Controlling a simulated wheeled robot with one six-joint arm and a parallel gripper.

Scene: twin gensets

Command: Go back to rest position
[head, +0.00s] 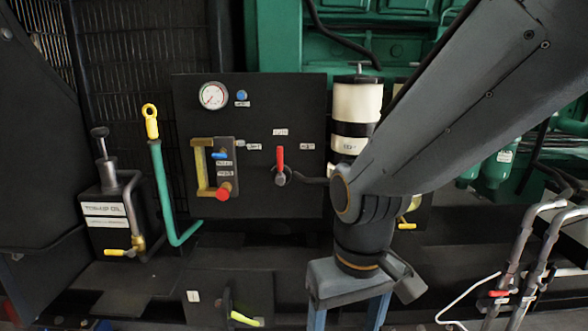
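My arm comes in from the upper right and bends down at its wrist. My gripper (347,312) hangs below the wrist at the bottom centre, in front of the lower part of the dark machine. Its two blue-grey fingers stand wide apart and nothing shows between them. The fingertips are cut off by the lower picture edge. My gripper appears apart from the control panel (300,120), below and to the right of its levers.
The panel carries a gauge (213,96), a red lever (280,158) and a yellow handle (201,168). A top-up oil can (107,222) and green pipe (160,195) stand left. A white cylinder (357,103) is behind my arm. Metal rails (520,250) stand right.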

